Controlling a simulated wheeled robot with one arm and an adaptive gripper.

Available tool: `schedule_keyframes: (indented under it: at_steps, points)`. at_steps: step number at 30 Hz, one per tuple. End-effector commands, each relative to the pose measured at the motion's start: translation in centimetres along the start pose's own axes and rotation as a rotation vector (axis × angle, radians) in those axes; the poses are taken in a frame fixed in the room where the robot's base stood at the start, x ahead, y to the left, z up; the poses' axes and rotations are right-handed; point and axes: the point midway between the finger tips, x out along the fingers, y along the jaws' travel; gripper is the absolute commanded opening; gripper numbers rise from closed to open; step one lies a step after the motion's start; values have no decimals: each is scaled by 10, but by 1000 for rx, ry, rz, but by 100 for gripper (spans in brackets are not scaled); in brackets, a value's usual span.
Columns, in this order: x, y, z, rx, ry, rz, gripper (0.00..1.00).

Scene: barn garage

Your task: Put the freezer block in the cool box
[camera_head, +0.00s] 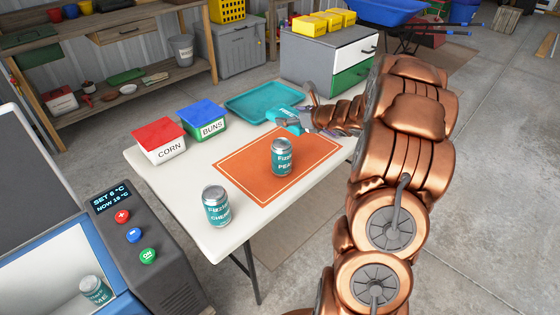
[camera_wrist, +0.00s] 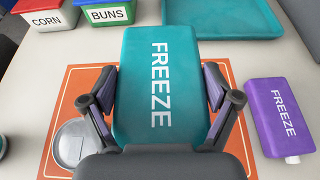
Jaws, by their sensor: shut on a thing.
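My gripper (camera_head: 312,116) is shut on a teal freezer block (camera_head: 283,117) near the far edge of the orange mat. In the wrist view the block (camera_wrist: 160,80) reads FREEZE and sits between the two fingers (camera_wrist: 160,98). Its height over the table is hard to tell. A purple block (camera_wrist: 279,112), also marked FREEZE, lies to the right in the wrist view; my arm seems to hide it in the head view. The cool box (camera_head: 160,268) stands at the lower left with its lid up, a display, several buttons, and a can (camera_head: 95,289) inside.
On the white table (camera_head: 180,180), a can (camera_head: 282,157) stands on the orange mat (camera_head: 240,170) and another can (camera_head: 216,208) nearer the cool box. The CORN tub (camera_head: 160,147), BUNS tub (camera_head: 206,127) and teal tray (camera_head: 262,101) are at the back.

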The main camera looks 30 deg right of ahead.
Motion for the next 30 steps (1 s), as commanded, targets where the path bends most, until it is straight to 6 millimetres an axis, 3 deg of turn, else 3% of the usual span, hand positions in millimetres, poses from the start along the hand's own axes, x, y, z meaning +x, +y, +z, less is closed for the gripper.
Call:
schedule_keyframes:
  at_steps: [1, 7, 15, 30]
  points:
    - [-3, -9, -12, 3, -2, -3, 34]
    - [-8, -23, -34, 1, 0, -2, 34]
    - [8, -23, -73, 1, 0, -1, 34]
    - [25, -24, -114, 0, 0, -3, 34]
